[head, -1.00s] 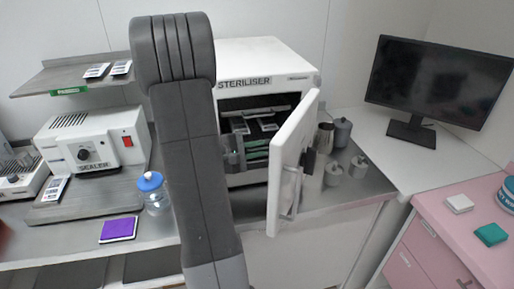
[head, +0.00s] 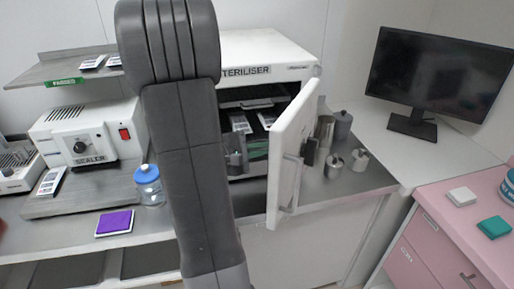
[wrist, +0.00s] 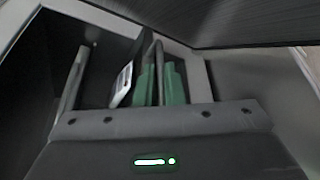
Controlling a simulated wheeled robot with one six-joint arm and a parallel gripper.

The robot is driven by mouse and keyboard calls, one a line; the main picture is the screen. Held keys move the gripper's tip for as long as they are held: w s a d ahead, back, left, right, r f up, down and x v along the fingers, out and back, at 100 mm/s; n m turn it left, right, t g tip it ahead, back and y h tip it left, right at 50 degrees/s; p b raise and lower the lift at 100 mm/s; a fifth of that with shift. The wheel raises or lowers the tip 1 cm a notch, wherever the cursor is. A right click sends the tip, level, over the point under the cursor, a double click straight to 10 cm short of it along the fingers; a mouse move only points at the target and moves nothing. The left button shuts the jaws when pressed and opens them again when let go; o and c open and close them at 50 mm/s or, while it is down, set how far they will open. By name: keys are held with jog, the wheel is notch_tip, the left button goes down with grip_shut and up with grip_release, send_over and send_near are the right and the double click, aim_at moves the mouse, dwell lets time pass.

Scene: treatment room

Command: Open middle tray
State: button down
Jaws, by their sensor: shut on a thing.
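The white steriliser (head: 268,46) stands on the counter with its door (head: 291,150) swung open to the right. Inside, a tray with white-labelled pouches (head: 239,122) sits above a level with green packs (head: 258,149). My gripper (head: 236,158) is at the front left of the opening, partly hidden by my arm. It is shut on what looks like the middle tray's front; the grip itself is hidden. The wrist view shows green packs (wrist: 172,85), a pouch (wrist: 122,83) and metal bars just beyond my gripper.
The open door stands close to the right of my gripper. Metal canisters (head: 334,165) stand behind it. A blue-lidded jar (head: 149,186), a purple pad (head: 115,222) and a sealer (head: 90,132) are on the left. A monitor (head: 437,82) stands at right.

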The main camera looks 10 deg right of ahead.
jog(key=shift+s+f+b, duration=0.1)
jog(key=shift+s+b, duration=0.65)
jog(key=shift+s, duration=1.5)
jog(key=c, duration=1.8)
grip_release()
jog(key=shift+c, duration=0.2)
jog(key=v, duration=1.3)
jog(key=shift+a+b, duration=0.3)
jog(key=shift+b, duration=0.15)
